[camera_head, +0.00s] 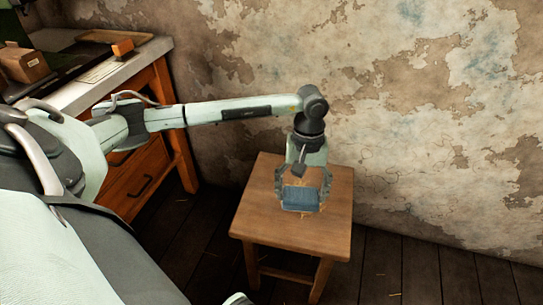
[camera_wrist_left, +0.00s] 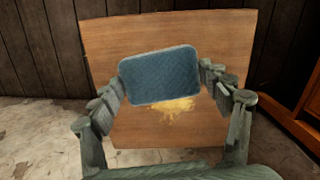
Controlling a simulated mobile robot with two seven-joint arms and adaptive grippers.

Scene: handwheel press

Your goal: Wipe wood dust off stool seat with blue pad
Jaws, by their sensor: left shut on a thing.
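The wooden stool (camera_head: 257,222) stands on the floor in front of the wall, and its square seat also shows in the left wrist view (camera_wrist_left: 210,50). My left gripper (camera_head: 302,196) is above the seat, shut on the blue pad (camera_head: 300,198). The pad (camera_wrist_left: 160,75) is held between both fingers in the left wrist view; whether it touches the seat I cannot tell. Yellowish wood dust (camera_wrist_left: 172,110) lies on the seat beside the pad's edge, and a little shows in the head view (camera_head: 305,214). Part of the seat is hidden under the pad and gripper. My right gripper is not in view.
A workbench (camera_head: 150,180) with drawers stands at the left, with a cardboard box (camera_head: 24,64) and an orange block (camera_head: 123,48) on top. The peeling wall (camera_head: 430,130) is close behind the stool. Dark floorboards to the right are free except for small shavings.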

